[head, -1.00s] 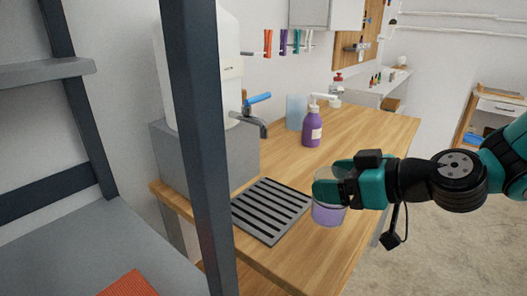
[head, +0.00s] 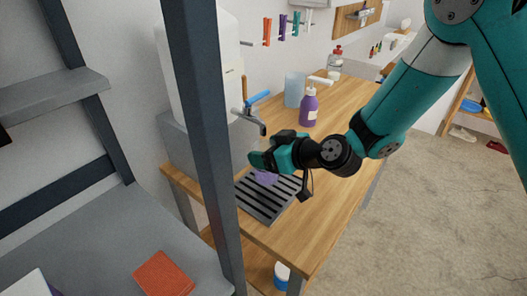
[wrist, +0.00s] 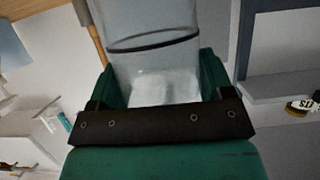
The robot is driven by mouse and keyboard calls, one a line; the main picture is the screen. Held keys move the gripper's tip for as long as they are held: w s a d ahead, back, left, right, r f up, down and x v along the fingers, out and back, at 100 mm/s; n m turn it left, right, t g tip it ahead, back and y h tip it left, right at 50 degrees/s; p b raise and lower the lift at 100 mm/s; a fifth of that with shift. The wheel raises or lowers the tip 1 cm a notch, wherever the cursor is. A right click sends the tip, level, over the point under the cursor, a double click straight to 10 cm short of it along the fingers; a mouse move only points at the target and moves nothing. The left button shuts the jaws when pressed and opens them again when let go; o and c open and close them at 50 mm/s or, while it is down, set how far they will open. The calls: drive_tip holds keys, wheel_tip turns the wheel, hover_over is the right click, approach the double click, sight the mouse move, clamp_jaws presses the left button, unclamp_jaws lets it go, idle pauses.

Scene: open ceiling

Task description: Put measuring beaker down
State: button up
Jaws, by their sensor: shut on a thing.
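The measuring beaker (head: 266,178) shows as a purple-tinted clear vessel under my gripper (head: 262,161) in the head view. My gripper is shut on it, over the slotted drip tray (head: 262,208) on the wooden bench. The fingers hide most of the beaker, and I cannot tell if its base touches the tray. In the wrist view the beaker (wrist: 155,45) is clear with a dark ring, between the two green fingers. The tap (head: 252,122) with a blue lever is just above and behind my gripper.
A dark upright post (head: 203,150) stands close on the left. A purple pump bottle (head: 308,108) and a clear bluish container (head: 294,90) stand farther back on the bench (head: 322,190). The bench's right part is clear. Grey shelving (head: 130,245) is at the left.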

drive_tip(key=shift+w+a, duration=0.3)
drive_tip(key=shift+a, duration=0.15)
drive_tip(key=shift+w+a+f+p, duration=0.15)
drive_tip(key=shift+f+p, duration=0.5)
drive_tip(key=shift+f, duration=1.1)
drive_tip(key=shift+f+b, duration=0.25)
drive_tip(key=shift+b, duration=0.05)
drive_tip(key=o, duration=1)
drive_tip(key=shift+r, duration=0.15)
